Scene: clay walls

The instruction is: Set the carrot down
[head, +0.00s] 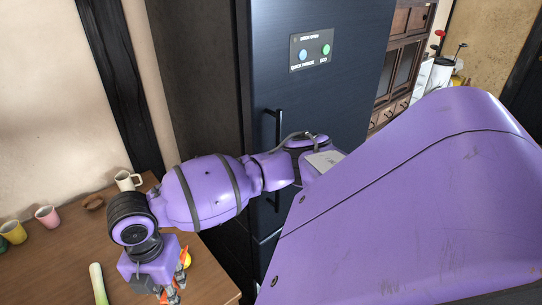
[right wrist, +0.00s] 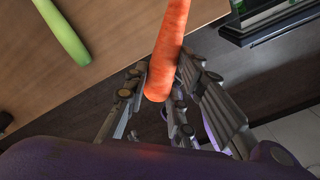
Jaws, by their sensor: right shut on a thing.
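The orange carrot (right wrist: 172,42) is held in my right gripper (right wrist: 165,90), its lower end between the grey fingers and the rest reaching past the fingertips. In the head view my right gripper (head: 171,288) is at the bottom, over the right part of the wooden table (head: 60,262), with bits of orange showing between its fingers. Whether the carrot touches the table cannot be told. My left gripper is out of view.
A leek (head: 97,283) lies on the table left of the gripper. A tall dark fridge (head: 318,85) rises beyond the table's right edge.

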